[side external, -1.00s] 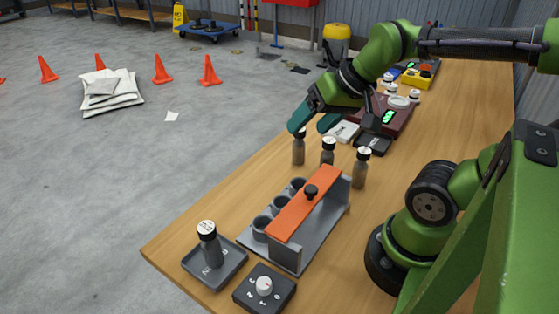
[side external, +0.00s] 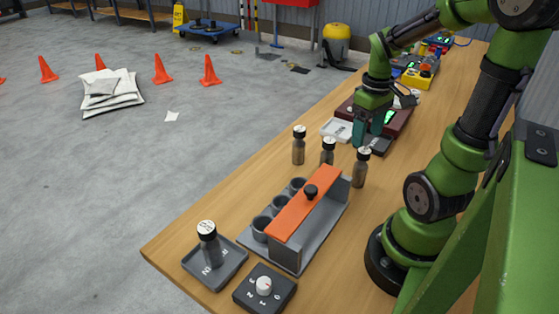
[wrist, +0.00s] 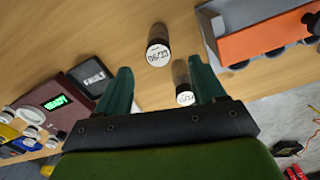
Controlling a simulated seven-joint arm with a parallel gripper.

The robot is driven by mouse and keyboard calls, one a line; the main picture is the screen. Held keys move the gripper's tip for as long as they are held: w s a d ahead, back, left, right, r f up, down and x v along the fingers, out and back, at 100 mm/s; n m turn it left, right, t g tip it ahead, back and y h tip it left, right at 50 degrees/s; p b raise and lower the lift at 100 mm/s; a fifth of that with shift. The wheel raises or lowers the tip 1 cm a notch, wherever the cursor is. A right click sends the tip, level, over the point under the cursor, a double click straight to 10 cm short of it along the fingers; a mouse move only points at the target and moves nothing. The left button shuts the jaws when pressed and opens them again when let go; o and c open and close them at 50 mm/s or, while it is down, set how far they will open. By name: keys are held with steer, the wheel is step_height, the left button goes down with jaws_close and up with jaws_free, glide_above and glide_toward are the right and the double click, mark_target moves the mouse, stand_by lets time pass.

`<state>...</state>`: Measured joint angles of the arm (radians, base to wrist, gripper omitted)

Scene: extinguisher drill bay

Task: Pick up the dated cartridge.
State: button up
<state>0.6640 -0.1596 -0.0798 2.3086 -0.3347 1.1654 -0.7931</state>
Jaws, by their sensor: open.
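Three dark cartridges with black caps and white top labels stand upright on the wooden bench: one (side external: 298,147) at left, one (side external: 327,153) in the middle, one (side external: 361,169) at right. A fourth cartridge (side external: 208,246) stands in a grey tray. The wrist view shows two cartridges with date-like labels, one (wrist: 158,48) beyond the fingertips and another (wrist: 183,85) beside the right finger; their exact digits are hard to read. My gripper (side external: 367,137) points down, open and empty, just behind the cartridges. Its fingers also show in the wrist view (wrist: 160,72).
A grey rack (side external: 326,224) with an orange bar and round wells stands in front of the cartridges. A dial box (side external: 265,290) sits near the front edge.

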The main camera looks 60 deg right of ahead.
mark_target(362, 161)
step_height(362, 161, down, 10)
steer(key=shift+s+r, duration=0.1)
steer(key=shift+s, duration=0.05)
stand_by(0.3)
steer(key=shift+d, duration=0.1)
jaws_close()
